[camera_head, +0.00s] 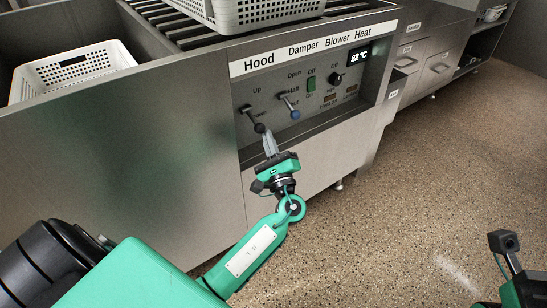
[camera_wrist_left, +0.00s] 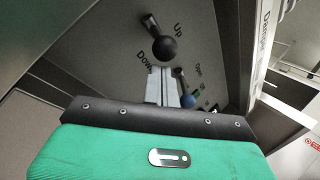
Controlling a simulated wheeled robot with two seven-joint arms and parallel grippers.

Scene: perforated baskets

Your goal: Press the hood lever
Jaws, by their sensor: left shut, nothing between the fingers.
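The hood lever (camera_head: 259,128) is a short stalk with a black ball knob, under the "Hood" label on the steel control panel. In the left wrist view its knob (camera_wrist_left: 164,48) sits between the "Up" and "Down" words; I cannot tell its exact setting. My left gripper (camera_head: 267,136) is shut and empty. Its fingertips are just below the knob, very close to it; whether they touch I cannot tell. In the left wrist view the shut fingers (camera_wrist_left: 161,72) point at the knob's underside. My right gripper's fingers are out of view.
The damper lever with a blue knob (camera_head: 295,114) stands close to the right of the hood lever. White perforated baskets (camera_head: 75,69) are above and left. The floor at right is clear.

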